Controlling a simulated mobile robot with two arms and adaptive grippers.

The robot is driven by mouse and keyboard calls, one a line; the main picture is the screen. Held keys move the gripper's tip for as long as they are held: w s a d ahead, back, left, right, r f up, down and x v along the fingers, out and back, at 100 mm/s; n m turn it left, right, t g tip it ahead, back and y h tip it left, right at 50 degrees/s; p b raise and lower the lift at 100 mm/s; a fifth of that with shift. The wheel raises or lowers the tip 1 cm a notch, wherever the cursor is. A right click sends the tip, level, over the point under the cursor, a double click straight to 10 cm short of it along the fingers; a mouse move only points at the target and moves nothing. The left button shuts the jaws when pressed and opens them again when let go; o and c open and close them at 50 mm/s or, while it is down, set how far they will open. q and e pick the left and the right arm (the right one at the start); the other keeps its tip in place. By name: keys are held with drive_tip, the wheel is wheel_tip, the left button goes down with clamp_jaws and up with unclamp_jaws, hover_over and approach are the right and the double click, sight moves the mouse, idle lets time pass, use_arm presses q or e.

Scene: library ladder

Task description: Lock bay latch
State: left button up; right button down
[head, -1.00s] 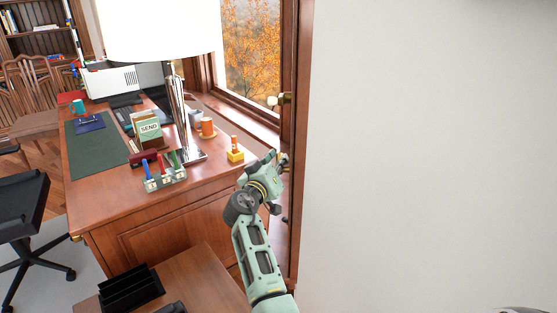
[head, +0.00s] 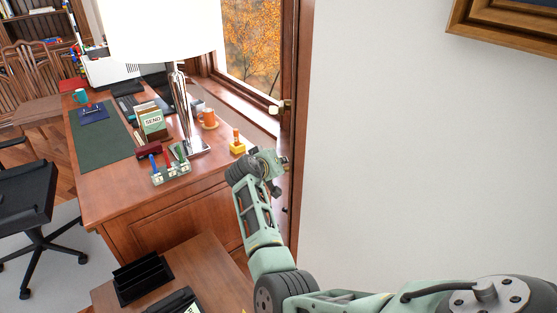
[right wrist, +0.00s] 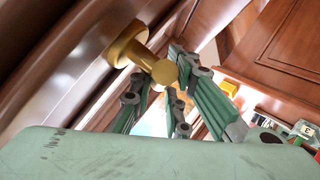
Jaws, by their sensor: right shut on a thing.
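The bay latch shows as a brass knob on a short stem with a round flange (right wrist: 130,45), set on the dark wooden window frame in the right wrist view. The exact contact is partly hidden by the fingers. My left gripper is in neither view.
A white wall (head: 400,150) with a picture frame (head: 500,28) lies to the right. A black chair (head: 28,205) is at far left.

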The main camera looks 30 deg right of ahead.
drive_tip(key=shift+s+d+f, duration=0.1)
drive_tip(key=shift+s+f, duration=0.2)
drive_tip(key=shift+f, duration=0.15)
drive_tip(key=c, duration=2)
unclamp_jaws()
drive_tip(key=shift+d, duration=0.15)
drive_tip(key=shift+w+r, duration=0.1)
drive_tip(key=r, duration=1)
drive_tip(key=shift+w+r, duration=0.1)
drive_tip(key=shift+w, duration=0.1)
drive_tip(key=shift+s+r, duration=0.1)
drive_tip(key=shift+r, duration=0.05)
drive_tip(key=shift+s+d+f, duration=0.25)
drive_tip(key=shift+s+d, duration=0.1)
drive_tip(key=shift+d, duration=0.05)
drive_tip(key=shift+o, duration=0.4)
